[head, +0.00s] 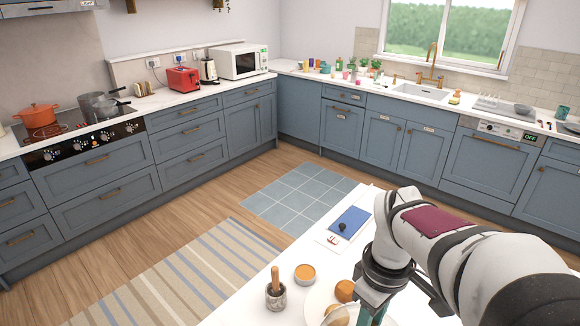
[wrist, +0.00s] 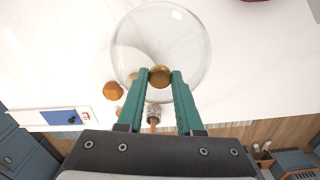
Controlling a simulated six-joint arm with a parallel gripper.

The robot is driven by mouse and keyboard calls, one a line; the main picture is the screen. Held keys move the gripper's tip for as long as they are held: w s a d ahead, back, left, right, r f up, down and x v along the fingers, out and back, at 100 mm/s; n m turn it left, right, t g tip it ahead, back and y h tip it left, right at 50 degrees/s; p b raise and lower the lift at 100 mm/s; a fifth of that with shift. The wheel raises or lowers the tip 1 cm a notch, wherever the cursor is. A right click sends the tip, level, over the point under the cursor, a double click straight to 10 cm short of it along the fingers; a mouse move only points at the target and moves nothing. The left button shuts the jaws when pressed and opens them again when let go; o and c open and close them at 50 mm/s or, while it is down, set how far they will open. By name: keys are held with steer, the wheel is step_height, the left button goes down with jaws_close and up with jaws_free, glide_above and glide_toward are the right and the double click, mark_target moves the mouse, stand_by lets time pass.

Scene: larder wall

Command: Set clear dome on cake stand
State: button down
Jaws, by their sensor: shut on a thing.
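My gripper (wrist: 159,78) is shut on the brass knob (wrist: 160,74) of the clear dome (wrist: 190,35). The round, see-through dome hangs below the teal fingers in the wrist view. In the head view only a faint edge of the dome shows at the bottom, beside a teal finger (head: 375,311). A white round plate or stand top (head: 318,303) with orange-brown buns (head: 345,290) is there, partly hidden by my arm. I cannot tell the dome's height above the stand.
A dark red thing shows at the wrist view's top edge. White counter around the dome looks mostly clear.

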steer(key=w+d+r+m, duration=0.4)
steer(key=w+d+m, duration=0.25)
steer(key=d, duration=0.25)
steer(key=w+a+f, duration=0.7)
steer(key=f, duration=0.3)
steer(key=shift+w+a+f, duration=0.15)
steer(key=shift+w+a, duration=0.05)
steer(key=shift+a, duration=0.2)
steer(key=shift+m, duration=0.25)
steer(key=c, duration=0.6)
jaws_free()
steer(key=shift+f, duration=0.1)
steer(key=shift+o, duration=0.2)
